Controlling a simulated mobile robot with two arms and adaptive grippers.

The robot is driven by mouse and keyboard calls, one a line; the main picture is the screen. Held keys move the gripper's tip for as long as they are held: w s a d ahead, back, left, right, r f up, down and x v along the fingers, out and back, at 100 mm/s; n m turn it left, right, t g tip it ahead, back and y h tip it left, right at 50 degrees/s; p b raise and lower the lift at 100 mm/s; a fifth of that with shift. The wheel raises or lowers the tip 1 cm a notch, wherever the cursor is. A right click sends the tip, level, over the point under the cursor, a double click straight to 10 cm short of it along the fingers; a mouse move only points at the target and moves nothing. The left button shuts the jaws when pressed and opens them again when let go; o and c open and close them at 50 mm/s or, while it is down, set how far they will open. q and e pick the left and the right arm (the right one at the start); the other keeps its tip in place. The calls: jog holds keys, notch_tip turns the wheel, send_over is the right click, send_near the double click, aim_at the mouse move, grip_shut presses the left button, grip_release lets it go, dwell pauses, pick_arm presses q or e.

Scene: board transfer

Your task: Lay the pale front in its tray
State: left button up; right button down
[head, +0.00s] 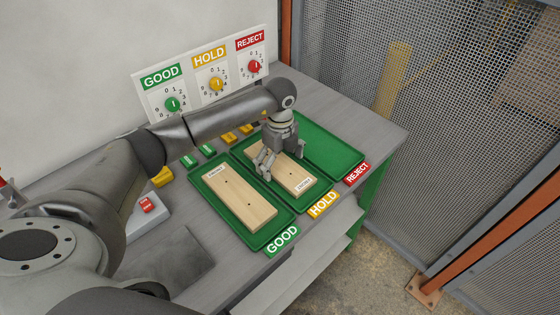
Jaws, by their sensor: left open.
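One pale wooden front (243,203) lies flat in the green GOOD tray (285,216), with a small white label at its far end. A second pale wooden front (290,177) lies in the HOLD tray (324,190), its white label at the near end. I cannot tell which front the task means. My left gripper (282,162) is open, pointing down over the far part of the front in the HOLD tray and hiding some of it. I cannot tell whether its fingers touch the wood. My right gripper is not in view.
The REJECT tray (337,150) at the right looks empty where visible. Behind the trays stands a panel with three dials (207,77). Small green and yellow blocks (208,150) lie before it. A box with a red button (148,206) is at the left. Mesh fencing (450,110) is at the right.

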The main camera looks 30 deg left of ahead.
pick_arm(q)
notch_tip(320, 180, up, 12)
dwell(0.6)
jog(key=shift+f, duration=0.1)
dwell(0.4)
